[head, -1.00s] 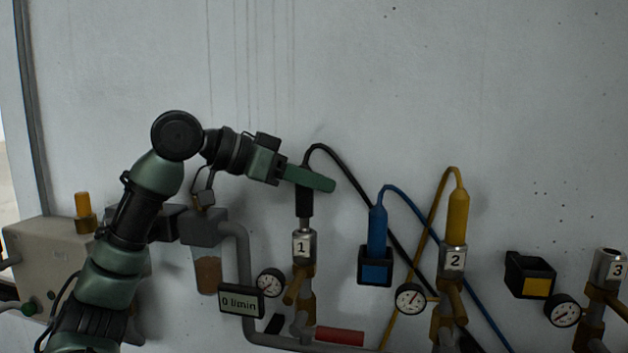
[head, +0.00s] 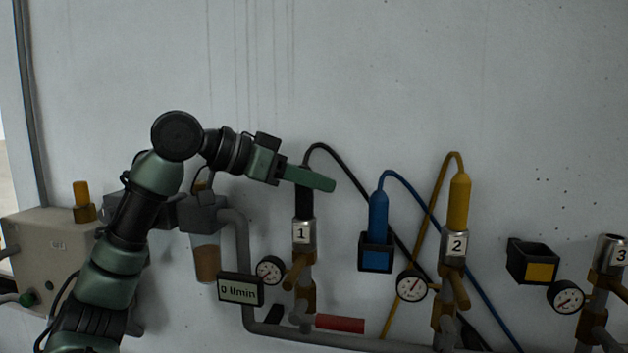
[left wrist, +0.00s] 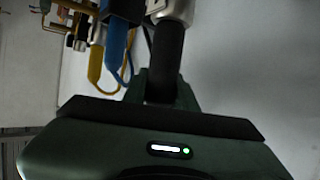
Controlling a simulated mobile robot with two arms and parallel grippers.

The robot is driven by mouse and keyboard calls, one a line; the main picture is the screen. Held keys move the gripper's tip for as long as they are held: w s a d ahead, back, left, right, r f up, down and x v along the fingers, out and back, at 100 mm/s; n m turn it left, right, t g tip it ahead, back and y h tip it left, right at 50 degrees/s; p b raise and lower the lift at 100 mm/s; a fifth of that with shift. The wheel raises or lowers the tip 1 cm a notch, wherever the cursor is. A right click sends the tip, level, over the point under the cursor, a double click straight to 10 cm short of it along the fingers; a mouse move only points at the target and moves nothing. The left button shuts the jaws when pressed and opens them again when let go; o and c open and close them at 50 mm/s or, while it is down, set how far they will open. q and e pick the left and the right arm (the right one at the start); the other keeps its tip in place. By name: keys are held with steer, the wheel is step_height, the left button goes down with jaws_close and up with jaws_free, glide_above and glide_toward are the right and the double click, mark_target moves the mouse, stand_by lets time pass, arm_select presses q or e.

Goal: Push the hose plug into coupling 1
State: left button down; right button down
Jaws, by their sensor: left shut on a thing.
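The black hose plug (head: 304,201) stands upright with its lower end in the mouth of coupling 1 (head: 301,234), a silver collar with a "1" label. How deep it sits inside is hidden. My left gripper (head: 308,178) is shut on the upper part of the plug, and its green finger covers part of it. A black hose loops from the plug's top to the right. The left wrist view shows the black plug (left wrist: 166,58) between the green fingers, meeting the grey coupling (left wrist: 172,10). My right gripper is not in view.
A blue plug (head: 378,217) sits in a black holder to the right. A yellow plug (head: 459,202) stands in coupling 2 (head: 453,244). Coupling 3 (head: 611,252) is empty. A display (head: 240,289) reads 0 l/min. Gauges and a grey pipe lie below; the wall above is clear.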

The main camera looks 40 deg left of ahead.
arm_select(q)
steer(key=c, duration=1)
jaws_free()
steer(key=shift+c, duration=0.2)
steer(key=b+v, duration=0.1)
steer(key=v, duration=0.6)
steer(key=shift+s+r, duration=0.15)
steer(key=shift+s, duration=0.2)
steer(key=shift+a, duration=0.1)
